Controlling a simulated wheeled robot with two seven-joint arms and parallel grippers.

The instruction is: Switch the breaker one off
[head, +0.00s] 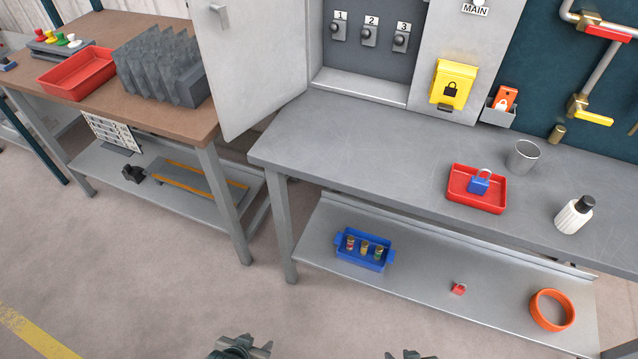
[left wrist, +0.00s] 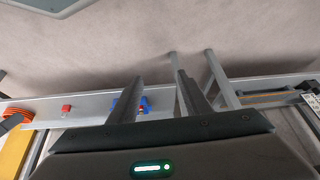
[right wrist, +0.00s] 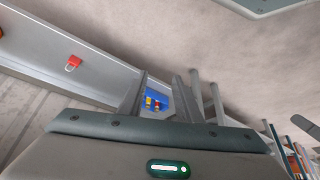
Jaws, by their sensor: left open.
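Breaker one (head: 338,32) is a small grey switch with a dark round knob under the label "1", inside the open cabinet at the top of the head view. Breakers two (head: 370,36) and three (head: 401,41) stand to its right and look alike. The knob positions are too small to tell. My left gripper (head: 242,348) is at the bottom edge of the head view, far below and in front of the cabinet; in the left wrist view (left wrist: 160,78) its fingers are apart and empty. My right gripper (head: 410,355) is also at the bottom edge; its fingers are apart and empty in the right wrist view (right wrist: 160,78).
The cabinet door (head: 250,70) stands open on the left. A grey workbench (head: 350,150) lies below the cabinet, with a red tray (head: 460,203), metal cup (head: 523,156) and white bottle (head: 573,216). A blue bin (head: 362,262) sits on its lower shelf. A brown-topped table (head: 120,115) is left.

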